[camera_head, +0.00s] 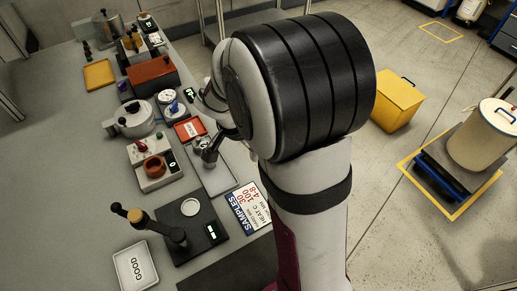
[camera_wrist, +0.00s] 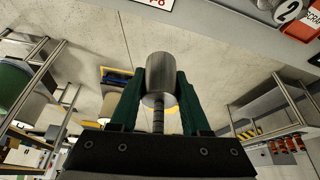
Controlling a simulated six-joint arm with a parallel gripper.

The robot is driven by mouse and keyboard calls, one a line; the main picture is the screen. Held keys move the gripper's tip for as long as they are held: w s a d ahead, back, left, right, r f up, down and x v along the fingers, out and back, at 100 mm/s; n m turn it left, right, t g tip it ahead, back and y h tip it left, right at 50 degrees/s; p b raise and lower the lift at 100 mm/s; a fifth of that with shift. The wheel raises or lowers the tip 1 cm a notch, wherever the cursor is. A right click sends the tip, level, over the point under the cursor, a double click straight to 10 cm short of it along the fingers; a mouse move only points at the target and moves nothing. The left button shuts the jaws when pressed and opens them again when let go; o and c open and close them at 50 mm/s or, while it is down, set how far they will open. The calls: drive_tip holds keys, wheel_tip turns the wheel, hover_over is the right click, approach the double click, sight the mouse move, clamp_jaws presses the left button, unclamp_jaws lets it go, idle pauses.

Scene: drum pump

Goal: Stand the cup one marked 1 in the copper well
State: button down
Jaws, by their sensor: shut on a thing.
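In the wrist view my gripper (camera_wrist: 160,82) has its two green fingers closed on a plain steel cylinder (camera_wrist: 160,78), which looks like a metal cup. A thin ribbed stem shows below it. No number 1 shows on its visible side. The copper well (camera_head: 154,167) is the round reddish-brown ring on a white box with a small display, on the bench in the head view. My arm hides most of the gripper in the head view. A small metallic part shows to the right of the well, but I cannot tell whether it is the cup.
A black scale (camera_head: 190,227), a white GOOD tray (camera_head: 132,270) and a dark upright handled tool (camera_head: 157,226) stand in front of the well box. A steel pot (camera_head: 135,119) stands behind it. A red tray (camera_head: 190,129) and a long grey tray (camera_head: 216,180) lie to the right.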

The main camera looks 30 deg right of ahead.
drive_tip(key=shift+w+a+f+n+t+y, duration=0.65)
drive_tip(key=shift+w+a+f+n+y, duration=0.3)
drive_tip(key=shift+w+a+n, duration=2.55)
drive_tip(key=shift+w+a+f+n+t+y, duration=0.75)
drive_tip(key=shift+w+a+n, duration=1.65)
drive_tip(key=shift+a, duration=2.2)
drive_tip(key=shift+w+a+f+n+t+y, duration=0.5)
drive_tip(key=shift+w+a+f+n+y, duration=0.55)
drive_tip(key=shift+w+a+n, duration=2.45)
drive_tip(key=shift+s+a+f+m, duration=0.2)
drive_tip(key=shift+s+a+m, duration=0.3)
drive_tip(key=shift+a+m, duration=0.1)
drive_tip(key=shift+f, duration=0.75)
drive_tip(key=shift+f, duration=0.2)
